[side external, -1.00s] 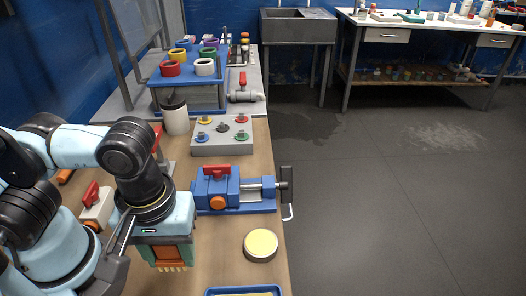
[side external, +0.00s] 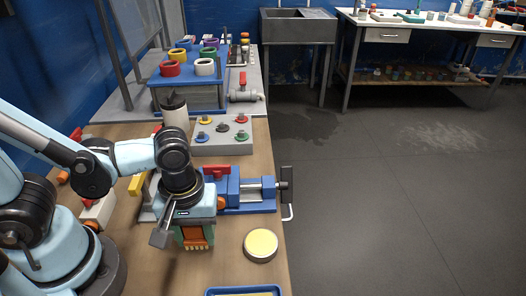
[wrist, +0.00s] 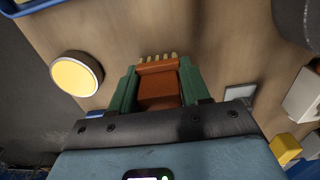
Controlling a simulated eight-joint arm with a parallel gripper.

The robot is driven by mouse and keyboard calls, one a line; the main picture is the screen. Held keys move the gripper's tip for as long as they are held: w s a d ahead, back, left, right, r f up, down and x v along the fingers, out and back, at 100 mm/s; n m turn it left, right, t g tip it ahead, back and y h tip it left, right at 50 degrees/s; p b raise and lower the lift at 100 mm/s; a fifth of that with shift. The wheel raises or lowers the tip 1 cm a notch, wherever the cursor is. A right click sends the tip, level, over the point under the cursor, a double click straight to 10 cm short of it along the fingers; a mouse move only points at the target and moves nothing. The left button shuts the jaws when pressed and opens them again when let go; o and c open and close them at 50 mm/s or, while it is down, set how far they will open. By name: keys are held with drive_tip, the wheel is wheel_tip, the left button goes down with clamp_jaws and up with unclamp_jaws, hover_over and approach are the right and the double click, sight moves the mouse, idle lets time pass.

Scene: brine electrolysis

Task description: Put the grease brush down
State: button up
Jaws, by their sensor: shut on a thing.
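The grease brush is an orange-brown block with a row of pale bristles. It shows in the wrist view (wrist: 158,88) and below my wrist in the side external view (side external: 195,236). My gripper (wrist: 157,78) is shut on it, with a green finger on each side; it also shows in the side external view (side external: 194,241). The bristles point down, toward the wooden bench (side external: 225,271). The gap between bristles and bench is hard to judge. A round tin with a pale yellow top (side external: 260,245) stands to the right of the brush; it also shows in the wrist view (wrist: 76,75).
A blue vise (side external: 245,193) with a red handle stands just behind my gripper. A grey box with coloured knobs (side external: 222,137) and a white cylinder (side external: 174,108) are farther back. A blue-rimmed tray (side external: 243,291) lies at the front edge of the picture. Bare bench lies around the tin.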

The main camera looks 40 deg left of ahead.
drive_tip(key=shift+f, duration=1.2)
drive_tip(key=shift+f, duration=0.15)
drive_tip(key=o, duration=1.1)
